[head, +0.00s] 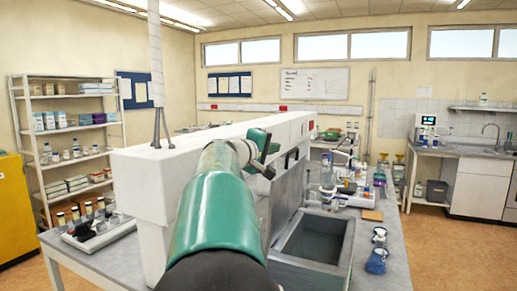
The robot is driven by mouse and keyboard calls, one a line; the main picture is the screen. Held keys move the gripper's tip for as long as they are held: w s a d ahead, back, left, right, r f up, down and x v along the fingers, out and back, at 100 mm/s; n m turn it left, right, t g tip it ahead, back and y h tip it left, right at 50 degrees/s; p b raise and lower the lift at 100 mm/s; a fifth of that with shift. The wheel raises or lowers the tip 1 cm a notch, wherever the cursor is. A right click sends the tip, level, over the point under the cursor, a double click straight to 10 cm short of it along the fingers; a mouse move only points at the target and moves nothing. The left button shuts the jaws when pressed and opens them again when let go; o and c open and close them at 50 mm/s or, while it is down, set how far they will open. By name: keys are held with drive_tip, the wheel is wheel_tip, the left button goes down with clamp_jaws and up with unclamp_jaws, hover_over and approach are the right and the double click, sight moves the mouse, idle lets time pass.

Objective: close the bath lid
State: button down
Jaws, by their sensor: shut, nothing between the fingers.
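The bath (316,240) is a grey, box-shaped basin on the bench at the lower middle of the head view. Its top is open and I see into its dark inside. The lid (288,192) appears as a grey metal panel standing raised along the left side of the bath. My teal arm reaches forward from the bottom and covers part of the lid and bath. My gripper (264,163) is small and dark at the arm's far end, near the lid's upper left. It is shut and empty; whether it touches the lid is unclear.
A long white shelf unit (140,190) stands left of the lid. Bottles and small instruments (345,185) crowd the bench beyond the bath. A tray with jars (95,228) is on the left. Floor is clear at right.

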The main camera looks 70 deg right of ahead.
drive_tip(key=s, duration=0.2)
drive_tip(key=shift+s+a+f, duration=0.3)
drive_tip(key=shift+s+a, duration=0.05)
drive_tip(key=shift+s, duration=0.15)
